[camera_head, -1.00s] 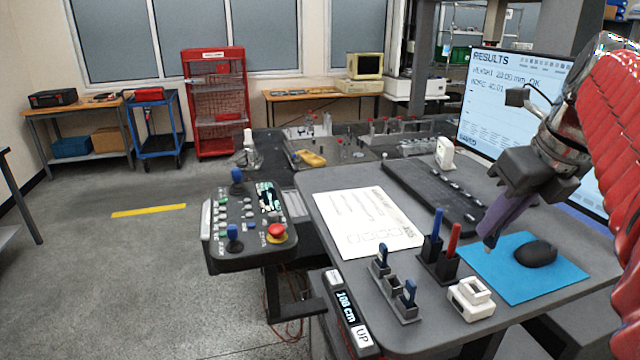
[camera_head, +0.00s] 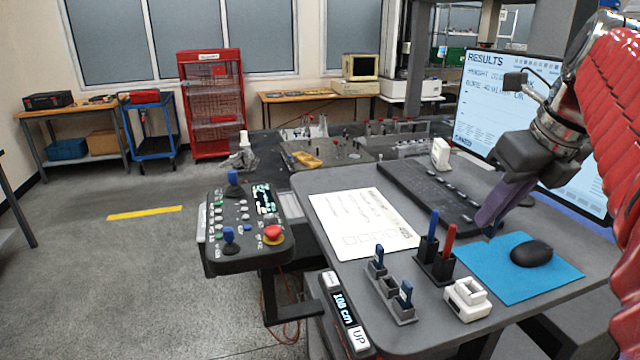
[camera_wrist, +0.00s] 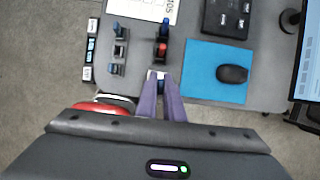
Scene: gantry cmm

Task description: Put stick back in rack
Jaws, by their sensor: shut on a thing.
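A small grey rack (camera_head: 392,302) stands near the front edge of the desk, with blue sticks upright in its far slot (camera_head: 378,256) and near slot (camera_head: 406,293). Its middle slot looks empty. The rack also shows at the upper left in the wrist view (camera_wrist: 119,48). My gripper (camera_head: 484,222), with purple fingers, is above the desk, right of and higher than the rack. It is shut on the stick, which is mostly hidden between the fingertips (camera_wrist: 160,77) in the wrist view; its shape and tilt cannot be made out.
A dark holder (camera_head: 436,268) with a blue and a red pen stands right of the rack. A white block (camera_head: 467,300) is in front of it. A blue mat (camera_head: 510,282) with a black mouse (camera_head: 532,253), a keyboard (camera_head: 425,190), a paper sheet (camera_head: 365,222) and a monitor (camera_head: 490,90) lie around.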

